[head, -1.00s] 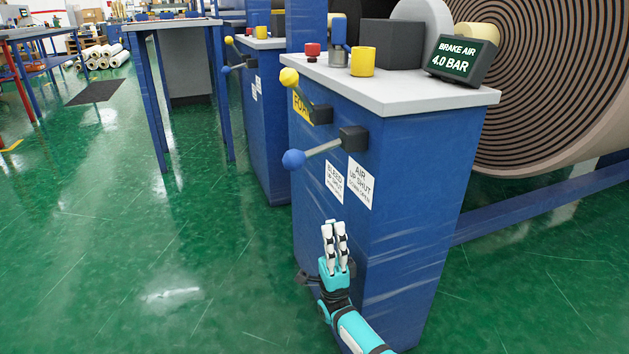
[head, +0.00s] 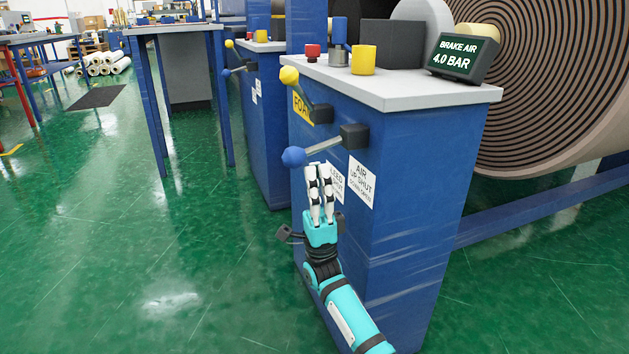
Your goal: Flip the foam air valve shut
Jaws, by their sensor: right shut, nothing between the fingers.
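The blue cabinet (head: 395,210) carries a yellow FOAM label (head: 302,106) and two levers. One has a yellow knob (head: 289,75) raised above its black pivot block (head: 321,113). The other has a blue knob (head: 293,156) on a grey rod that slopes slightly down to the left from its black block (head: 354,136). A white AIR label reading up shut, down open (head: 361,182) is below that block. My right gripper (head: 318,168) is shut and empty, fingers pointing up just below the blue-knobbed rod; contact cannot be told. It partly covers the bleed label (head: 337,184). My left gripper is not in view.
The grey cabinet top (head: 400,93) holds a red button (head: 312,53), a yellow cylinder (head: 363,60) and a display reading brake air 4.0 bar (head: 462,58). A large roll (head: 550,80) stands behind.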

